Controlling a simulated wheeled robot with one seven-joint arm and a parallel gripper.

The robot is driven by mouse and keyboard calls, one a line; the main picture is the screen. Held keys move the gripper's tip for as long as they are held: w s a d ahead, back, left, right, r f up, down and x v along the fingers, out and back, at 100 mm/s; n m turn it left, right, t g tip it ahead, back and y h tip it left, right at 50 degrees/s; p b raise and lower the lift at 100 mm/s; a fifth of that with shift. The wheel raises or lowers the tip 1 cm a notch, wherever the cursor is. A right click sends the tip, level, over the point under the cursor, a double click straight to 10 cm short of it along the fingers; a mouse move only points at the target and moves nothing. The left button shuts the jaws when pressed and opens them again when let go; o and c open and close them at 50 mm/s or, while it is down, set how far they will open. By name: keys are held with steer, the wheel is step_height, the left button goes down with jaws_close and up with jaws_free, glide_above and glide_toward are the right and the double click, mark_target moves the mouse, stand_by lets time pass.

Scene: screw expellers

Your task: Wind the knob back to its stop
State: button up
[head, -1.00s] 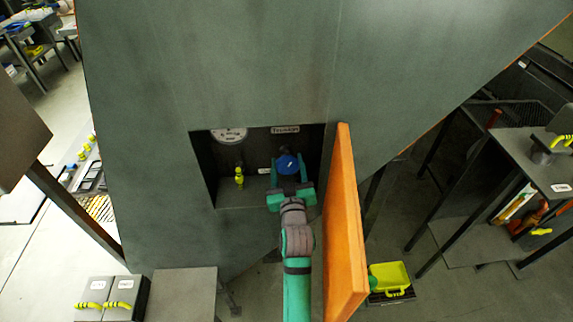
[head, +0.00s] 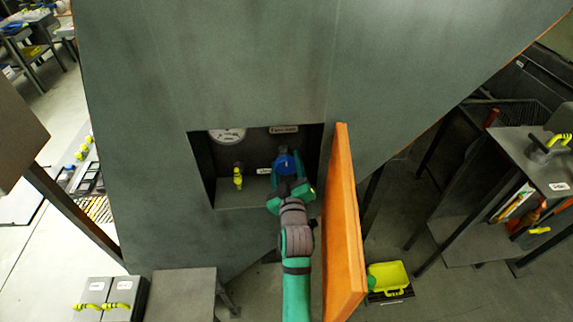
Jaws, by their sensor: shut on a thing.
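The blue knob (head: 287,163) sits on the back wall of a dark recess (head: 226,194) in the grey-green machine. It is partly hidden by my gripper (head: 288,172), whose green fingers reach into the recess from below. The fingers are shut on the knob, one on each side of it. My wrist is rolled, so the gripper body looks tilted. A round white gauge (head: 227,135) is at the recess's upper left; its reading is too small to tell. A small label (head: 284,129) is above the knob.
A yellow valve handle (head: 238,177) stands left of the knob in the recess. An orange door (head: 345,225) stands open close to the right of my arm. Drawers (head: 112,297) with yellow handles are at lower left.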

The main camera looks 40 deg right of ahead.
mark_target(286, 169)
steer(key=o, duration=1)
steer(key=shift+o, duration=0.2)
steer(key=v, duration=0.7)
steer(key=shift+s+a, duration=0.15)
steer(key=shift+a, duration=0.05)
